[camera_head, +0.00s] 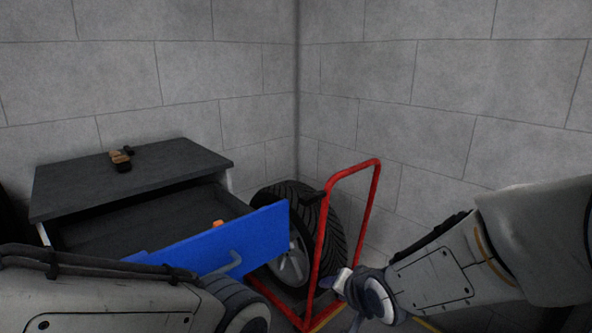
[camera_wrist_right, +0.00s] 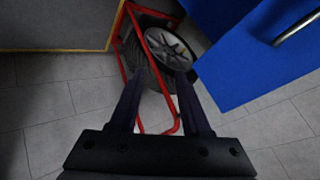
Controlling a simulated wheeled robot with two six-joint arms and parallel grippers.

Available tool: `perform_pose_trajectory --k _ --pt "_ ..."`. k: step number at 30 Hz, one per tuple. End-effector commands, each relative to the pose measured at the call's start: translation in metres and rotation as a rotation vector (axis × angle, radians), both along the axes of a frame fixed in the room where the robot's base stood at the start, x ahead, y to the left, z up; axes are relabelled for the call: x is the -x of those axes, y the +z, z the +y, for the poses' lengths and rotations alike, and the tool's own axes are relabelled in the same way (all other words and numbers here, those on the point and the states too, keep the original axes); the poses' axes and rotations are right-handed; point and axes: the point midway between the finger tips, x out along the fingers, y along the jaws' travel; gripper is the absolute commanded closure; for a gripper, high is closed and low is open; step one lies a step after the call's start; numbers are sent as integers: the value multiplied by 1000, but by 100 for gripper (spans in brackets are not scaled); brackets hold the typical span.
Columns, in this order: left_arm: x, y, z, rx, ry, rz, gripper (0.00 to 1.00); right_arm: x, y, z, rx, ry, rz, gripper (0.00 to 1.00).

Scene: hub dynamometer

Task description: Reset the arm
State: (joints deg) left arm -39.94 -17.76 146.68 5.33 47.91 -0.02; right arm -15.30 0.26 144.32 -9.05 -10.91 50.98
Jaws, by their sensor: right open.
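My right arm (camera_head: 440,270) comes in from the right in the head view, in front of the red cart. In the right wrist view my right gripper (camera_wrist_right: 157,85) is open, with its two dark fingers apart and nothing between them but the view of the cart and wheel beyond. My left arm (camera_head: 110,305) crosses the lower left of the head view. Its gripper is out of the picture.
A cabinet (camera_head: 60,192) has its blue-fronted drawer (camera_head: 232,238) pulled out, with a small orange thing (camera_head: 218,223) inside. A brown and black object (camera_head: 121,160) lies on top. A red cart (camera_head: 322,230) holds a wheel (camera_head: 340,232) in the corner.

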Motion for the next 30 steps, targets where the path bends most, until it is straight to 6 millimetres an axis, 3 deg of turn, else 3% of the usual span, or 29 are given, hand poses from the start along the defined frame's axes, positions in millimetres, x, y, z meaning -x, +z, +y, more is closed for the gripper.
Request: perform_pose_trajectory --k 1,6,12,20,30 --pt "0 0 0 0 0 0 33 8 -12 -22 87 14 51 53" --pt "0 0 0 0 0 0 33 37 -39 -63 278 111 198 53" --pt "0 0 0 0 0 0 33 67 -57 -91 389 222 333 53" --pt "0 0 0 0 0 0 33 106 -71 -113 455 372 481 53" --pt "0 0 0 0 0 0 33 135 -51 -51 485 589 480 53"
